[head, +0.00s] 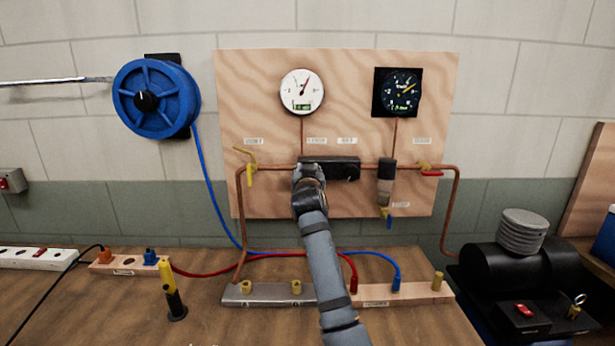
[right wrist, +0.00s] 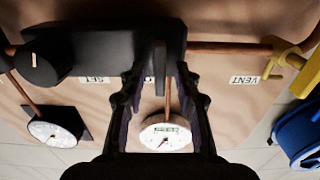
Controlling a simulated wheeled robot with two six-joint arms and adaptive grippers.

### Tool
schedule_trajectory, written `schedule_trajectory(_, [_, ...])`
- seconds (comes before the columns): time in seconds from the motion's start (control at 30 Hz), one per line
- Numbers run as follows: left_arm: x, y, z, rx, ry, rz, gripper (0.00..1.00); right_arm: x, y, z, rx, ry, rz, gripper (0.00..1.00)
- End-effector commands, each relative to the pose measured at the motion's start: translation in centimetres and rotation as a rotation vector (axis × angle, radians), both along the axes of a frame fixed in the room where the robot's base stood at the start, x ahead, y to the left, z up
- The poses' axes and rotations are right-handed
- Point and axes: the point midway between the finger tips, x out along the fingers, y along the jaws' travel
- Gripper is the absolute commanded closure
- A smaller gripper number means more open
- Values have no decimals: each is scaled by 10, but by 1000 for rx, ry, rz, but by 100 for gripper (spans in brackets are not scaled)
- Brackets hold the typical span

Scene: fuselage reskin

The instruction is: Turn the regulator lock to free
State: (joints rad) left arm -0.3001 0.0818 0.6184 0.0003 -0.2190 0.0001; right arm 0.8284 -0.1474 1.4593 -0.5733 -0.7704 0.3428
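The regulator is a black block (head: 330,168) on the copper pipe in the middle of the wooden panel. In the upside-down right wrist view the block (right wrist: 100,55) spans the left and middle, with a round black knob (right wrist: 38,62) bearing a pale mark at its left. A small grey tab (right wrist: 160,62), seemingly the lock lever, hangs from its right part. My right gripper (head: 308,172) is at the block's left end. Its fingers (right wrist: 160,75) are spread on both sides of the tab, with gaps visible. The lock's label is partly hidden by a finger. My left gripper is not in view.
A yellow-handled valve (head: 248,172) is left of the block, a red-handled valve (head: 430,172) right. A white gauge (head: 302,92) and black gauge (head: 397,92) hang above. A blue hose reel (head: 155,98) is at left. Hoses and fittings lie on the bench (head: 215,325).

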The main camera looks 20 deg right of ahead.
Motion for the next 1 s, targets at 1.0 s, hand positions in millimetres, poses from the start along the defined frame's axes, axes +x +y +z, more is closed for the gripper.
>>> schedule_trajectory(1.0, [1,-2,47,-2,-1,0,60,0,0,130,0,-1,0,68])
